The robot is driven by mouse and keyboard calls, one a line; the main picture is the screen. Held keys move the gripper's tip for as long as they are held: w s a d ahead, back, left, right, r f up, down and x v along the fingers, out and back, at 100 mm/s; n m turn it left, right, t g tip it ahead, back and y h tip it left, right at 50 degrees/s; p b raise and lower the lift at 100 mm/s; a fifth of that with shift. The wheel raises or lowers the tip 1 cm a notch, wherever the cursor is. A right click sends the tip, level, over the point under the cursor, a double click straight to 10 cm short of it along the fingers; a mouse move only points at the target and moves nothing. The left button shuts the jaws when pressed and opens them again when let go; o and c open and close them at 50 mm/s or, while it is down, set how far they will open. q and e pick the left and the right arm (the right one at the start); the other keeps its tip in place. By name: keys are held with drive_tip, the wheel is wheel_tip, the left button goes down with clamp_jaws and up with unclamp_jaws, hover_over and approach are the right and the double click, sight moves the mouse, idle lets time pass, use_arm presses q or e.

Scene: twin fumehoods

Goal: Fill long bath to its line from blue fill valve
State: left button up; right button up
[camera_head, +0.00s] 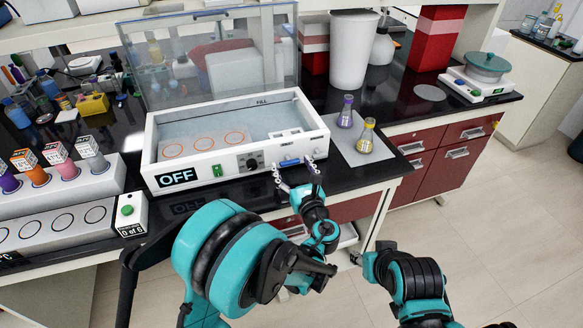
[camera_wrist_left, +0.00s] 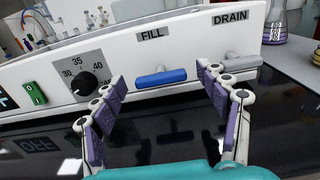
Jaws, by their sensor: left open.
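The long bath (camera_head: 215,172) is a white box with its clear lid raised and an OFF sign on its front. A FILL mark shows on its inner back wall; I cannot tell the water level. The blue fill valve (camera_head: 290,162) is on the bath's front right; in the left wrist view the blue handle (camera_wrist_left: 161,77) lies level under a FILL label. My left gripper (camera_head: 295,170) is open, its fingers on either side of the handle, in the wrist view too (camera_wrist_left: 160,85). Contact is unclear. My right gripper (camera_head: 358,258) is low, beyond the counter edge, its fingers too small to read.
A grey drain valve (camera_wrist_left: 240,62) sits right of the blue one, close to my right-hand finger. A black dial (camera_wrist_left: 86,84) and green switch (camera_wrist_left: 35,93) are to the left. Purple (camera_head: 346,112) and yellow (camera_head: 366,136) flasks stand on a pale mat right of the bath.

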use_arm(q)
drive_tip(key=shift+w+a, duration=0.1)
drive_tip(key=shift+w, duration=0.15)
drive_tip(key=shift+c, duration=0.2)
drive_tip(key=c, duration=1.1)
drive_tip(key=shift+n, duration=0.3)
drive_tip(key=n, duration=0.3)
drive_tip(key=shift+n+b, duration=0.3)
drive_tip(key=shift+b, duration=0.05)
drive_tip(key=shift+s+a+n, duration=0.1)
drive_tip(key=shift+a+n, duration=0.05)
drive_tip(key=shift+n, duration=2.05)
